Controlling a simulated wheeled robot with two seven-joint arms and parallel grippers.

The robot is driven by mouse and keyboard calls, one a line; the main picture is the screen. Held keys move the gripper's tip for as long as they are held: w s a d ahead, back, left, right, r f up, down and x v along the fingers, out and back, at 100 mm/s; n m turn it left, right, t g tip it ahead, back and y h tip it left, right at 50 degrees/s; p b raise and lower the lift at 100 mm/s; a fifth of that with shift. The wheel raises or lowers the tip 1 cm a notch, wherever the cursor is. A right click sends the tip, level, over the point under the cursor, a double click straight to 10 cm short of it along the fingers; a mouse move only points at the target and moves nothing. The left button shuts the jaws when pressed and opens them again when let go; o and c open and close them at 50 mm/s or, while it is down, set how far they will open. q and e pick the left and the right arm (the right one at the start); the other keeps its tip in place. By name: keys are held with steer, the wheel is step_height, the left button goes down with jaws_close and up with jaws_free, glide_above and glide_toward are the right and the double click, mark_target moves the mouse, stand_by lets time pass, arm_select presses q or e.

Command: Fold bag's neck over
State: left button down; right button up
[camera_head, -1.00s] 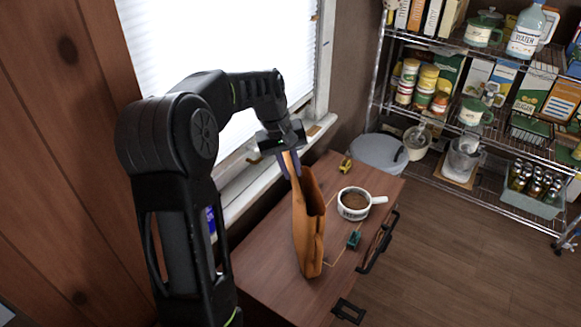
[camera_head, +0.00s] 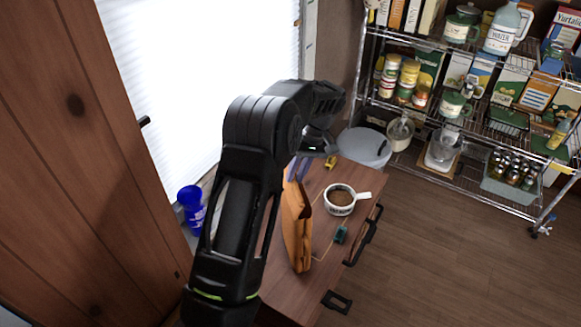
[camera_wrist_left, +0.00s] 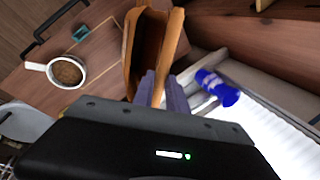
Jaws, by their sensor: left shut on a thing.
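An orange-brown bag (camera_head: 297,232) stands upright on the wooden cabinet top, its mouth open. It also shows in the left wrist view (camera_wrist_left: 147,42), where its open top faces the camera. My left gripper (camera_head: 299,168) is at the bag's top edge. In the left wrist view its two purple-grey fingers (camera_wrist_left: 161,92) are shut on the bag's wall at the rim, one on each side. My right gripper is not in view.
A white mug of brown contents (camera_head: 341,199) and a small teal clip (camera_head: 340,235) are right of the bag. A yellow item (camera_head: 331,162) lies behind. A blue cup (camera_head: 191,209) stands by the window. A wire shelf (camera_head: 455,203) stands back right.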

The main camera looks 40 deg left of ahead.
arm_select(q)
steer(key=shift+w+d+f+g, duration=0.1)
steer(key=shift+w+g, duration=0.1)
steer(key=shift+g, duration=0.1)
steer(key=c, duration=1.4)
jaws_free()
steer(key=shift+o, duration=0.2)
steer(key=p+v, duration=0.5)
steer(key=v, duration=0.2)
steer(key=shift+d+r, duration=0.25)
steer(key=shift+r, duration=0.1)
